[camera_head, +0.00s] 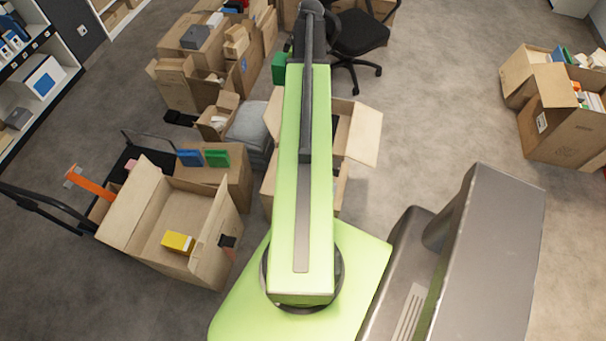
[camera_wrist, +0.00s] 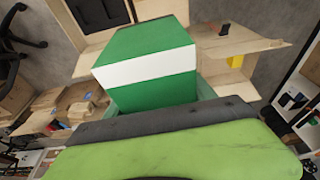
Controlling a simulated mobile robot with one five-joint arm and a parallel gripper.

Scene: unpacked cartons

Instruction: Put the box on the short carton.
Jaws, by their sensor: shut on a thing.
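A green box (camera_wrist: 150,80) with a white band fills the middle of the wrist view, in front of my gripper (camera_wrist: 152,100). My gripper is shut on it; the fingertips are mostly hidden. In the head view a green block (camera_head: 279,68), probably this box, shows just left of my arm, which hides the gripper. An open carton (camera_head: 362,132) stands partly behind my arm, its right flap spread out. Several cartons are around, and I cannot tell for sure which is the short one.
An open carton (camera_head: 212,236) at the left holds a yellow box (camera_head: 178,242). Stacked cartons (camera_head: 180,86) stand at the upper left, with an office chair (camera_head: 360,34) to their right. Two filled cartons (camera_head: 563,125) stand at the far right.

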